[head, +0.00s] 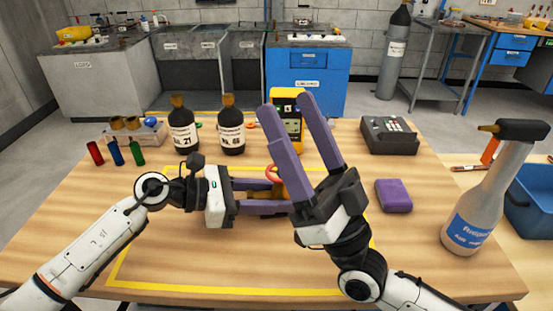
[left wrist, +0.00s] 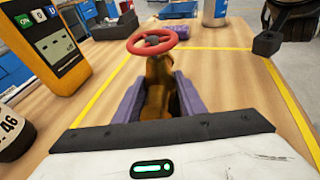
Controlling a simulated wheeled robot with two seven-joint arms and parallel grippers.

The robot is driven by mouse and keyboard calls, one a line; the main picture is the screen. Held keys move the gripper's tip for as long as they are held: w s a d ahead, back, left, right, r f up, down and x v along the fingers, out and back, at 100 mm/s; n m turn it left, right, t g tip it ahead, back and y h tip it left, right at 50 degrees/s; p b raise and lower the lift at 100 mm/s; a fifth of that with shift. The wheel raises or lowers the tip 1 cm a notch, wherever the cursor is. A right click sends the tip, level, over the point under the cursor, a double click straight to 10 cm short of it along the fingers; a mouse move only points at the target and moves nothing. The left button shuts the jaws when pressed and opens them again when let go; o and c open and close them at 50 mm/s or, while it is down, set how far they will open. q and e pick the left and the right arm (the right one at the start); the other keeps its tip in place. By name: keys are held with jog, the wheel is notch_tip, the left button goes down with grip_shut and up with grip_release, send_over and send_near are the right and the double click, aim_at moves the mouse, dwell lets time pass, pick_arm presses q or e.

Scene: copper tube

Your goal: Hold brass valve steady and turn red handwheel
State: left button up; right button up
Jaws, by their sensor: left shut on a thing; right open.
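The brass valve (head: 262,195) is between the purple fingers of my left gripper (head: 265,195), low over the table inside the yellow outline. In the left wrist view the brass valve (left wrist: 158,88) stands between both fingers, which are shut on it. The red handwheel (head: 272,173) sits on top of the valve and shows whole in the left wrist view (left wrist: 153,40). My right gripper (head: 287,104) is open and empty, its fingers pointing up and away, above and right of the handwheel. Its finger partly hides the handwheel and valve in the head view.
Two dark bottles (head: 182,126) and a yellow meter (head: 287,108) stand behind the valve. A purple block (head: 393,196), a grey device (head: 389,136) and a spray bottle (head: 478,208) are to the right. The table front inside the yellow outline is clear.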

jog(key=f+n+g+h, duration=0.1)
jog(key=f+n+h, duration=0.4)
jog(key=n, duration=0.6)
jog(key=w+f+n+g+h, duration=0.1)
jog(key=f+n+h, duration=0.4)
jog(key=n, duration=0.6)
jog(key=f+n+g+h, duration=0.1)
jog(key=f+n+h, duration=0.4)
jog(key=n, duration=0.6)
jog(key=shift+w+f+n, duration=0.3)
jog(key=shift+f, duration=0.3)
jog(key=x, duration=1.1)
jog(key=shift+w, duration=0.35)
jog(key=shift+f, duration=0.1)
jog(key=c, duration=1)
